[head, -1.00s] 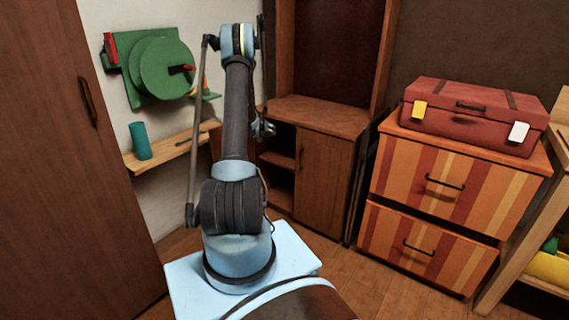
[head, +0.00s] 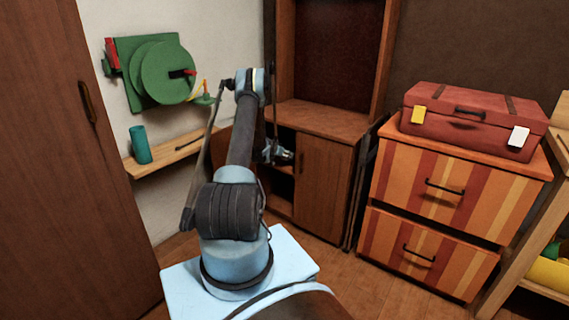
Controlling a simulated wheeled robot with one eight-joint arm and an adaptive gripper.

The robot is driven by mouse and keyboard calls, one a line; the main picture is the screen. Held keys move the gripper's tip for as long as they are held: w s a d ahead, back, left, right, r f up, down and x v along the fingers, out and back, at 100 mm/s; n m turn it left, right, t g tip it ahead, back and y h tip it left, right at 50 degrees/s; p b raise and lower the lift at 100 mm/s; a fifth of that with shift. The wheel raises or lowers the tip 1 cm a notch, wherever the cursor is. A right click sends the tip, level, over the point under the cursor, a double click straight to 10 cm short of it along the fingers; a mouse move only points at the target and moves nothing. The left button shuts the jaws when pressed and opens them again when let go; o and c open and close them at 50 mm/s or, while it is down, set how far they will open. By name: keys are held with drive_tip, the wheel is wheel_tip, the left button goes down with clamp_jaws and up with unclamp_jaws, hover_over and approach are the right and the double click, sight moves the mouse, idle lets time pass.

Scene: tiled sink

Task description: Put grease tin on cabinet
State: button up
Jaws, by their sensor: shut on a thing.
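My gripper (head: 281,156) is small in the head view, at the end of my arm, in front of the brown wooden cabinet (head: 324,190). It is below the level of the cabinet's top and beside its open shelf bay. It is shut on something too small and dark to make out. No tin can be picked out for certain. The cabinet has a flat, clear top (head: 320,119), a closed door on the right and open shelves on the left, partly hidden by my arm.
A teal cylinder (head: 140,145) stands on a wall shelf (head: 172,153) under a green reel (head: 166,75). A red suitcase (head: 470,115) lies on a striped drawer unit (head: 425,200). A tall brown wardrobe (head: 70,170) is at the left. Dark flat panels stand right of the cabinet.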

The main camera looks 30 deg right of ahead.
sight(283, 159)
drive_tip(key=shift+f, duration=2.05)
drive_tip(key=o, duration=1.5)
drive_tip(key=shift+c, duration=0.2)
